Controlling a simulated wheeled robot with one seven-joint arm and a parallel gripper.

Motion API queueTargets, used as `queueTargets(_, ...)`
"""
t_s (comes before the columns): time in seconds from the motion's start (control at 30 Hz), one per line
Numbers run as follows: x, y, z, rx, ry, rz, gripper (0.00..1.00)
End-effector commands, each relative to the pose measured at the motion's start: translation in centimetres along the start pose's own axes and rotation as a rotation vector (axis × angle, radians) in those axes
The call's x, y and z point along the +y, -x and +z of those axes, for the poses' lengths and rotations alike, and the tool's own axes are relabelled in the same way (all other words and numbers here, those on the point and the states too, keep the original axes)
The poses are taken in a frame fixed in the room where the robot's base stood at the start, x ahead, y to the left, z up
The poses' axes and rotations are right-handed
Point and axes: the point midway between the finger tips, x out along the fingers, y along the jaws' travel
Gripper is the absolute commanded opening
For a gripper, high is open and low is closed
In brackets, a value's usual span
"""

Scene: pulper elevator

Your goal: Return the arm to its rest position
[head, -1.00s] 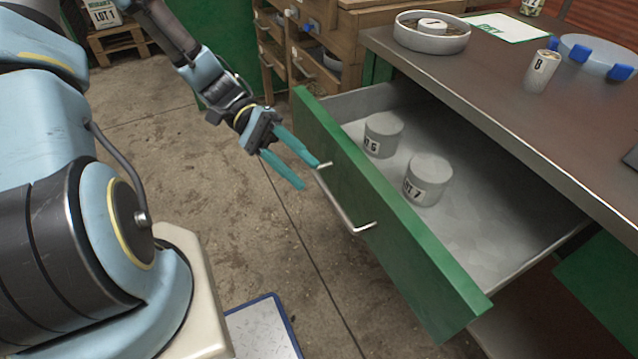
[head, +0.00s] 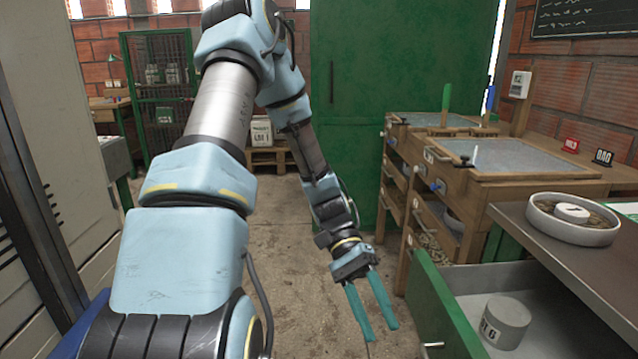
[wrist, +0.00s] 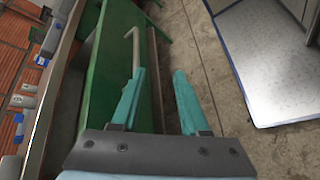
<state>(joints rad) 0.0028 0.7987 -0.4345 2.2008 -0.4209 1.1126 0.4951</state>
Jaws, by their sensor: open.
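My gripper (head: 376,322) hangs in the middle of the head view, its teal fingers pointing down and apart with nothing between them. My arm reaches up from the lower left, bends at the top and comes down to the gripper. The green drawer (head: 437,305) stands open to the right of the gripper. In the wrist view my gripper (wrist: 155,75) is also open and empty, and the drawer front (wrist: 100,75) with its metal handle (wrist: 135,50) lies close beside the left finger. I cannot tell whether they touch.
A grey can (head: 505,322) stands in the drawer. A round dish (head: 573,218) sits on the metal worktop at right. Wooden workbenches (head: 470,195) and a green cabinet (head: 350,110) stand behind. A pale blue-edged mat (wrist: 270,70) lies on the floor. The concrete floor (head: 300,285) around the gripper is clear.

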Motion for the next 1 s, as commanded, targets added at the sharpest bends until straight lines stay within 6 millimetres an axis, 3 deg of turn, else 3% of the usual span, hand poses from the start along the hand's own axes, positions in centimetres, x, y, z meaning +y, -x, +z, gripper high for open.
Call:
queueTargets(0.03,0.0,1.8,1.5,0.062,0.039,-0.087,0.45)
queueTargets(0.3,-3.0,10.7,7.2,0.459,0.245,-0.467,0.45)
queueTargets(0.5,-3.0,17.4,12.0,0.774,0.342,-0.637,0.45)
queueTargets(0.6,-2.6,19.7,13.8,0.895,0.366,-0.680,0.45)
queueTargets(0.77,-2.4,21.5,15.2,0.998,0.382,-0.709,0.45)
queueTargets(1.0,-2.4,21.7,15.4,1.016,0.387,-0.712,0.45)
